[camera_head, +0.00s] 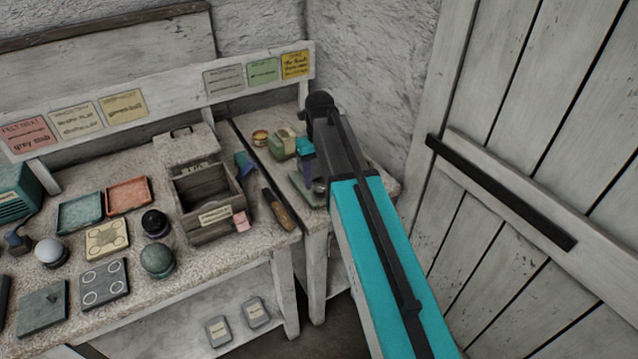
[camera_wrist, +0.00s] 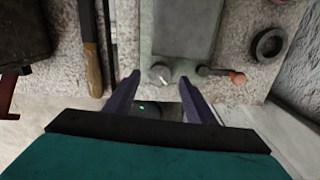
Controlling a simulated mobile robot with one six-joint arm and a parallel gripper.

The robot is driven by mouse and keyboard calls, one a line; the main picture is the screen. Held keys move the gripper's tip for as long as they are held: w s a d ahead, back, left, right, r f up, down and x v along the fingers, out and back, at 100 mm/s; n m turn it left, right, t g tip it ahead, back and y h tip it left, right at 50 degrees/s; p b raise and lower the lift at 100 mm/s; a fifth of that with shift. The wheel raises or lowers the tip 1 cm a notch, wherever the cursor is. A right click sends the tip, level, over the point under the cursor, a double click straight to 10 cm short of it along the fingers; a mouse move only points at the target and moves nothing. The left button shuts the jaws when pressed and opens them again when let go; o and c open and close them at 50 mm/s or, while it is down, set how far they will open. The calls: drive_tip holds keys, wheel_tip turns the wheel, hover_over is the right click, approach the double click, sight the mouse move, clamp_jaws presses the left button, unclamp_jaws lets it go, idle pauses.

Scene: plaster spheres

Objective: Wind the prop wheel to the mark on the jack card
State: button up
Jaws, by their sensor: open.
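My gripper (camera_wrist: 160,92) shows in the wrist view with two purple fingers spread apart and nothing between them. Just beyond the fingertips is a grey-green fixture (camera_wrist: 186,30) with a round pale metal knob (camera_wrist: 160,73) at its near edge. A crank with an orange-brown handle (camera_wrist: 237,77) sticks out to the right of the knob. I cannot tell for sure which part is the prop wheel. In the head view, my gripper (camera_head: 312,178) is over the right bench, and my arm hides much of the fixture. A yellow card (camera_head: 295,65) is on the back rail; its writing is unreadable.
A dark ring (camera_wrist: 268,45) lies right of the fixture. A wooden-handled tool (camera_head: 278,210) and an open wooden box (camera_head: 205,200) are to the left. A green object (camera_head: 283,145) stands behind my gripper. A plank door (camera_head: 540,150) is at the right.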

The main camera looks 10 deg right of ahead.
sight(319, 187)
wheel_tip(319, 187, up, 11)
drive_tip(key=b, duration=0.2)
idle(0.5)
